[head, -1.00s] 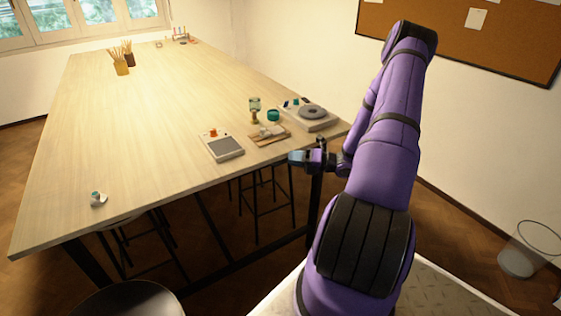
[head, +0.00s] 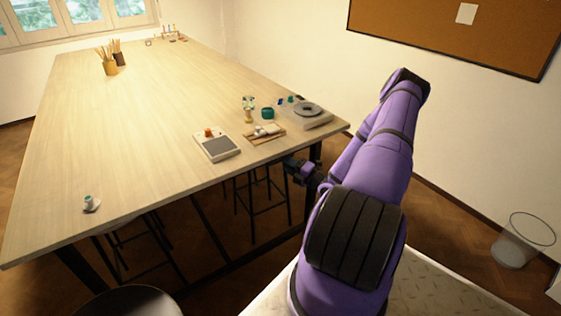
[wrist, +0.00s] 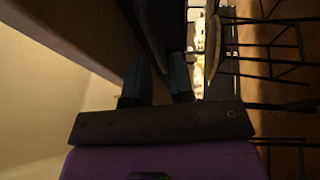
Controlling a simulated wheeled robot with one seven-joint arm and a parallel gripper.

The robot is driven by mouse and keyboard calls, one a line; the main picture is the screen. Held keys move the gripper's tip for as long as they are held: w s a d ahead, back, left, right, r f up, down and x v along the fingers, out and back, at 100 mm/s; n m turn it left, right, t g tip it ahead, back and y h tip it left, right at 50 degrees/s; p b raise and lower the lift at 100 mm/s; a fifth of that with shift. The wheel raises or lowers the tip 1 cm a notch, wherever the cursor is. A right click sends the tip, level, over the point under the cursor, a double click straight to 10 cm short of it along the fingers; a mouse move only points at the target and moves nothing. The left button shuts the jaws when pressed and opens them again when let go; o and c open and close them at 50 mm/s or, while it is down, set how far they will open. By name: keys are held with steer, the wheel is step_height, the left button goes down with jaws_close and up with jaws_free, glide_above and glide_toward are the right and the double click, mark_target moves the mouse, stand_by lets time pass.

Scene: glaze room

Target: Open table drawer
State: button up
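The long pale wooden table (head: 130,130) fills the left and middle of the head view. I cannot clearly make out a drawer front or handle on it. My gripper (head: 292,167) is at the table's near edge toward the right corner, about level with or just below the top. In the wrist view my gripper (wrist: 160,80) has its two fingers apart with nothing seen between them. A dark bar or panel of the table (wrist: 160,30) lies ahead of the fingers; contact cannot be told.
Black stools (head: 262,195) stand under the table. A digital scale (head: 217,145), a wooden tray (head: 264,137) and a turntable (head: 305,114) sit near its right end. A clear bin (head: 520,240) stands on the floor at right. A round dark seat (head: 130,300) is at bottom left.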

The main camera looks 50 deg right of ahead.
mark_target(281, 160)
steer(key=shift+x, duration=1.95)
steer(key=shift+c, duration=0.2)
jaws_close()
steer(key=shift+s, duration=0.1)
